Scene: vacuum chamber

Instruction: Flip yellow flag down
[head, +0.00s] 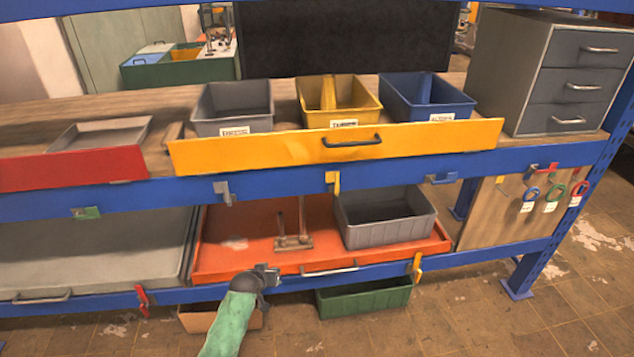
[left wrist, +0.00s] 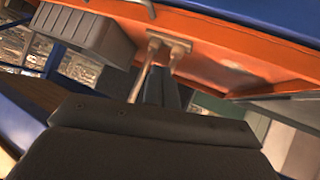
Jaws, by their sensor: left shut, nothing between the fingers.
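Two yellow flags show in the head view. One yellow flag (head: 333,182) is on the upper blue beam below the yellow drawer front. The other yellow flag (head: 416,267) stands upright at the right end of the orange tray, on the lower beam. My left gripper (head: 263,275) is at the lower beam in front of the orange tray, well left of the lower yellow flag and apart from both. It is shut and empty. In the left wrist view its dark body (left wrist: 150,140) fills the lower part, and no yellow flag is clear there. My right gripper is out of view.
The orange tray (head: 225,258) holds a grey bin (head: 388,232) and a small bracket (head: 294,242). A red flag (head: 142,300) is further left on the lower beam. A green bin (head: 365,302) stands below. The floor at right is clear.

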